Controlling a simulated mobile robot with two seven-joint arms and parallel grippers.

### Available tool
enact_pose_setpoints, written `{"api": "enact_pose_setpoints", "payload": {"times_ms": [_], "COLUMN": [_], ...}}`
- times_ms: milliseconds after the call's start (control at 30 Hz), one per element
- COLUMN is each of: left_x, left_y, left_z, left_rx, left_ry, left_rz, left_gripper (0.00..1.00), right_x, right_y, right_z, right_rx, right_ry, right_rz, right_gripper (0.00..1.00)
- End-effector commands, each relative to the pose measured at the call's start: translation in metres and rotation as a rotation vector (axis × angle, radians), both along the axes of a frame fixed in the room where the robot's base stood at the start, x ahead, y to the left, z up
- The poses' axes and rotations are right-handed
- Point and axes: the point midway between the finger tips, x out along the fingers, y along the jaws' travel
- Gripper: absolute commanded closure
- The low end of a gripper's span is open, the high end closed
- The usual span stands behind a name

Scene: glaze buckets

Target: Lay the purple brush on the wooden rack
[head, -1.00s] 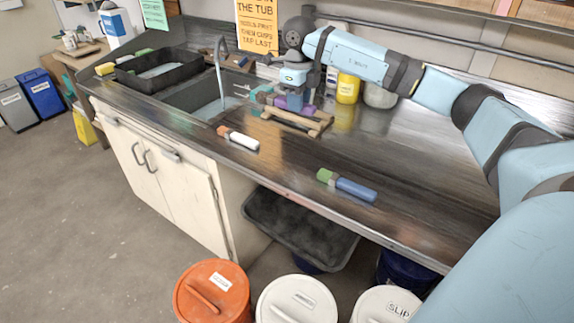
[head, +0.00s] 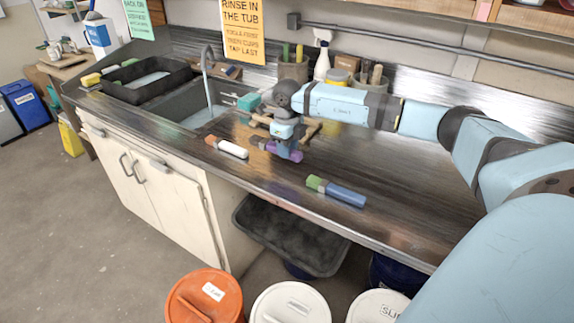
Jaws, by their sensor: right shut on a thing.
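My right gripper (head: 284,141) reaches in from the right over the counter and is shut on the purple brush (head: 294,154). The brush lies crosswise under the jaws, with a dark end toward the left. In the picture it shows just in front of the wooden rack (head: 312,129). I cannot tell whether it touches the counter. The rack stands on the counter, partly hidden behind my gripper, and its two ends show on either side. My left gripper is not in view.
A white brush with an orange end (head: 232,149) lies left of the gripper. A blue brush with a green end (head: 343,194) lies to the right near the front edge. The sink (head: 206,116) is at left; jars stand behind. Right counter is clear.

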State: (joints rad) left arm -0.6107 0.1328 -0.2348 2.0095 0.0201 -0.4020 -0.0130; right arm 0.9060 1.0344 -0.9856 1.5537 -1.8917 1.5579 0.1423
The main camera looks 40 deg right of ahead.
Motion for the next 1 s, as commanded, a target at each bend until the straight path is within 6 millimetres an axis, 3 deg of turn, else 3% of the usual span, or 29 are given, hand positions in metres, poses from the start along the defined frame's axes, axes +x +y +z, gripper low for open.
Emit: {"api": "enact_pose_setpoints", "payload": {"times_ms": [100, 333, 533, 867, 900, 1000], "left_x": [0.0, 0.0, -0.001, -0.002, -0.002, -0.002], "left_y": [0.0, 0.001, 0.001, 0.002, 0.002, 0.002], "left_z": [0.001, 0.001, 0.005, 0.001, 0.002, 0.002], "left_rx": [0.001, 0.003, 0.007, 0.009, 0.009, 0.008], "left_ry": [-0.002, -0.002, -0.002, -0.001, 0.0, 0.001], "left_rz": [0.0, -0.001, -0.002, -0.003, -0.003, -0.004], "left_gripper": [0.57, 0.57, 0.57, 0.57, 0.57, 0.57], "right_x": [0.0, 0.0, 0.0, 0.0, 0.0, 0.0], "right_y": [0.001, 0.0, 0.001, 0.0, 0.0, 0.0], "right_z": [-0.02, -0.038, -0.065, -0.071, -0.07, -0.07], "right_rx": [0.0, 0.0, 0.001, 0.0, 0.0, 0.0], "right_ry": [0.002, 0.002, 0.003, 0.0, 0.0, 0.0], "right_rz": [0.0, -0.001, 0.0, 0.001, 0.001, 0.0], "right_gripper": [1.0, 1.0, 1.0, 1.0, 0.62, 0.44]}}
